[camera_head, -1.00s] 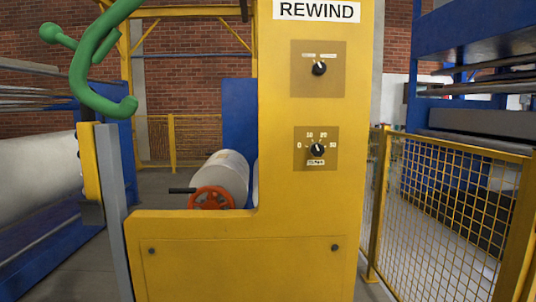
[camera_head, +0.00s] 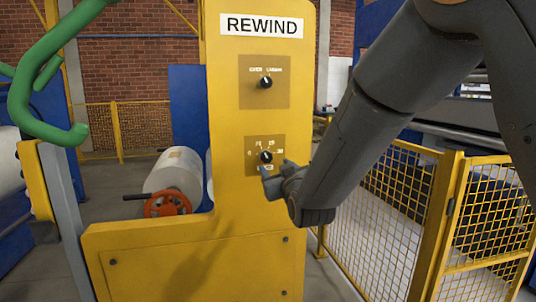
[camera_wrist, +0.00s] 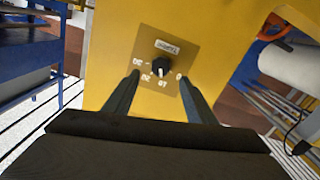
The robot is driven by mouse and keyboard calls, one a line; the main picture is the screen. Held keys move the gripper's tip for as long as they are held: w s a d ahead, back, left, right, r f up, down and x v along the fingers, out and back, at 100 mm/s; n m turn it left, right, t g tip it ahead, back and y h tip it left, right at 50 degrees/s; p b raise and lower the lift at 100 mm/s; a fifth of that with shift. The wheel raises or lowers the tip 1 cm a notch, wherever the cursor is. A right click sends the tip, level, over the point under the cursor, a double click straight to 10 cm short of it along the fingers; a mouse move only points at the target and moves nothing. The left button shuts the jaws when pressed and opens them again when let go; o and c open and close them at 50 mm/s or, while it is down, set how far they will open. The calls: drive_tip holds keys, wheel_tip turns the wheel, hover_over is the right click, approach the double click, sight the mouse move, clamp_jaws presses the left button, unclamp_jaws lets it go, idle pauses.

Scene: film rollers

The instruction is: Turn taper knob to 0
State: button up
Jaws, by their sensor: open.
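The taper knob (camera_head: 267,157) is a small black dial on the lower tan plate of the yellow REWIND panel. Its scale runs from 0 at left to 30 at right. The wrist view shows this knob (camera_wrist: 160,66) and its TAPER label upside down. Its white mark points down there, roughly between 10 and 20. My gripper (camera_head: 274,169) is just in front of the lower plate, slightly below and right of the knob in the head view. In the wrist view my gripper (camera_wrist: 158,82) is open, a finger on each side of the knob, apparently not touching it.
Another black knob (camera_head: 266,82) sits on the upper plate. A yellow mesh fence (camera_head: 375,205) stands right of the panel.

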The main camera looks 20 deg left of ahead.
sight(267, 158)
drive_tip(key=shift+r+p+x, duration=0.1)
drive_tip(key=shift+p+x, duration=0.65)
drive_tip(key=shift+x, duration=1.2)
drive_tip(key=shift+r+p+x, duration=0.15)
drive_tip(key=shift+p+x, duration=0.55)
drive_tip(key=shift+x, duration=1.3)
drive_tip(key=shift+s+a, duration=0.1)
drive_tip(key=c, duration=1)
drive_tip(key=shift+c, duration=0.2)
drive_tip(key=shift+n+b, duration=0.5)
drive_tip(key=n+b, duration=0.3)
drive_tip(key=shift+n, duration=0.4)
drive_tip(key=n+b, duration=0.2)
drive_tip(key=n, duration=0.3)
drive_tip(key=shift+b, duration=0.35)
drive_tip(key=shift+n, duration=0.3)
